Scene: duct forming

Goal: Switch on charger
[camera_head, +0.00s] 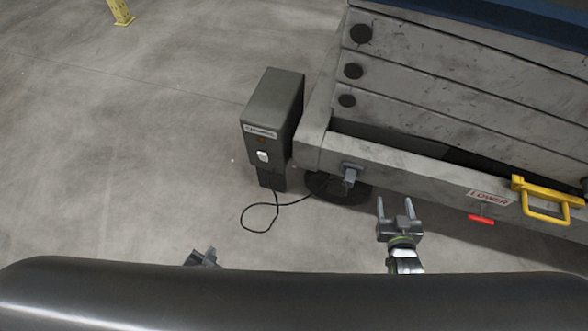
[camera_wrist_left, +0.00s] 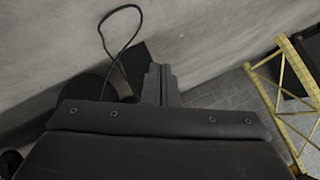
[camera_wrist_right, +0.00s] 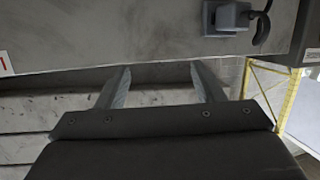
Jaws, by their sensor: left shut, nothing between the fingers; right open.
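The charger (camera_head: 268,112) is a dark grey upright box on the floor, left of the lift's corner. Its front has a label, a small dull orange-brown lamp (camera_head: 261,140) and a white switch (camera_head: 262,156). A black cable (camera_head: 262,229) loops from its base toward a grey plug (camera_head: 350,172) on the lift frame; the plug also shows in the right wrist view (camera_wrist_right: 228,17). My left gripper (camera_head: 205,254) is shut and empty, low and left of the charger, partly hidden by my body. My right gripper (camera_head: 395,203) is open and empty before the lift frame, right of the plug.
The grey lift (camera_head: 420,168) fills the right side, with a yellow bracket (camera_head: 546,200), a red handle (camera_head: 481,220) and a "LOWER" label. A dark round foot (camera_head: 340,190) sits under its corner. A yellow post (camera_head: 120,12) stands far back. The floor left of the charger is clear.

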